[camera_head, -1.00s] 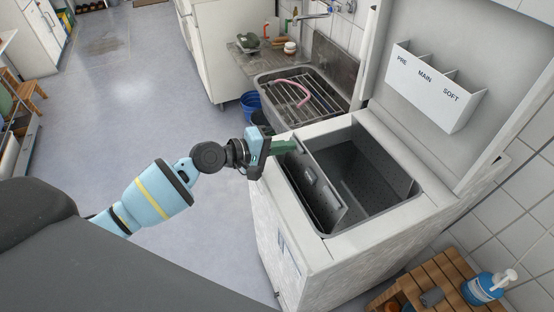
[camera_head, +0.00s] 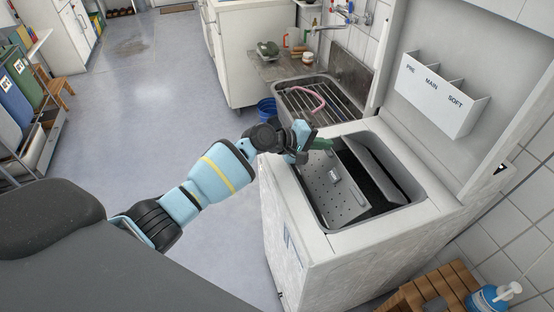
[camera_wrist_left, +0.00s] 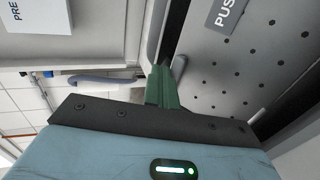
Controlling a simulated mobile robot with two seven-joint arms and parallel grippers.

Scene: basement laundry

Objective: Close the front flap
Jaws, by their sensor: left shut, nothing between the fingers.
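The top-loading washer (camera_head: 300,228) stands with its lid up. Its front flap (camera_head: 333,193), a grey perforated panel with a small latch plate, lies over the front part of the drum opening, sloping. In the left wrist view the flap (camera_wrist_left: 222,85) shows holes and a "PUSH" label. The rear flap (camera_head: 377,166) is tilted up, with a dark gap between the two. My left gripper (camera_head: 325,144), with green fingers, is shut and empty at the left end of the front flap; its fingers (camera_wrist_left: 163,88) show close beside the panel. Whether they touch it is unclear. My right gripper is out of view.
The raised lid (camera_head: 455,45) with its dispenser box (camera_head: 438,95) stands behind the opening. A sink (camera_head: 318,100) with a pink hose is beyond the washer. A wooden stool (camera_head: 430,290) with a blue bottle (camera_head: 488,298) stands at the lower right.

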